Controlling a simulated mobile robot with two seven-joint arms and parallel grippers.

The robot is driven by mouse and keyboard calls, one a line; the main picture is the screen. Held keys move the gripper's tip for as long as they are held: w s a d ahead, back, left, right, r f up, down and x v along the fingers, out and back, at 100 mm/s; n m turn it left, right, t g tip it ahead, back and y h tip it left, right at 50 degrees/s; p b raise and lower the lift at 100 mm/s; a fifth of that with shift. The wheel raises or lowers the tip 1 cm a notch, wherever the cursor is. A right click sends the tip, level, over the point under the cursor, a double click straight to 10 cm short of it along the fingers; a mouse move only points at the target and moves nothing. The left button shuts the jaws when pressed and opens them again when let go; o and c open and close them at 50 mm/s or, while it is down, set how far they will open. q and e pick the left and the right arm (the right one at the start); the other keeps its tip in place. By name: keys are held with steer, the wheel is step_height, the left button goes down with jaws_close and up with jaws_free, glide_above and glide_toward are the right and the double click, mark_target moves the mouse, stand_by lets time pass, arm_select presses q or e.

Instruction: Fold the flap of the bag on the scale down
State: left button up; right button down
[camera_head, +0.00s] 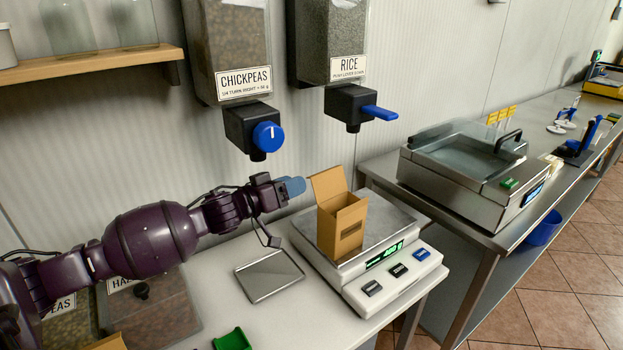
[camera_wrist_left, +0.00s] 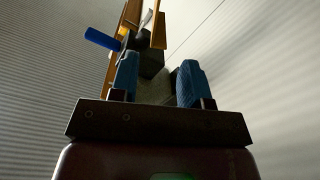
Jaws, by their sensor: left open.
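The brown paper bag (camera_head: 342,226) stands upright on the metal plate of the scale (camera_head: 375,229). Its flap (camera_head: 328,183) stands up at the back left, and the top of the bag is open. My left gripper (camera_head: 291,187) is just left of the flap, at about its height; I cannot tell whether it touches. In the left wrist view the gripper (camera_wrist_left: 158,85) shows two blue fingers apart with nothing between them. Beyond the fingertips, brown parts of the bag (camera_wrist_left: 158,28) show. My right gripper is in neither view.
The chickpeas dispenser (camera_head: 243,90) and rice dispenser (camera_head: 349,108), with its blue lever (camera_head: 380,112), hang above the scale. A flat metal tray (camera_head: 269,276) lies left of the scale. A sealing machine (camera_head: 465,170) stands on the right counter. A green scoop (camera_head: 232,340) lies in front.

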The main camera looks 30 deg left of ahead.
mark_target(311, 177)
arm_select(q)
steer(key=shift+b+x, duration=0.35)
steer(key=shift+x, duration=2.5)
